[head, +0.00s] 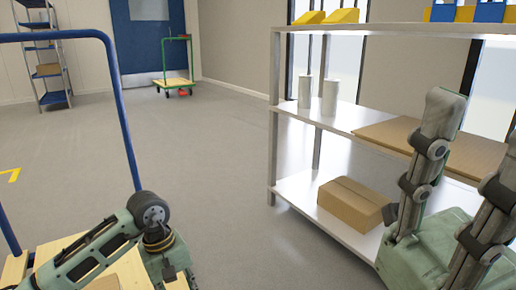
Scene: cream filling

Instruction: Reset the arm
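My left arm (140,225) comes in at the lower left and bends downward above the wooden deck of a blue-handled cart (125,120). Its wrist runs off the bottom edge, so the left gripper's fingers are out of the picture. My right arm (432,140) stands folded at the right, in front of the metal shelf (290,190). No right gripper fingers show.
The shelf holds two white cylinders (330,97), a flat brown board (395,131), a cardboard box (352,203) and yellow bins (342,16) on top. Grey floor (215,150) is clear between cart and shelf. A green-handled cart (176,83) stands by the blue door.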

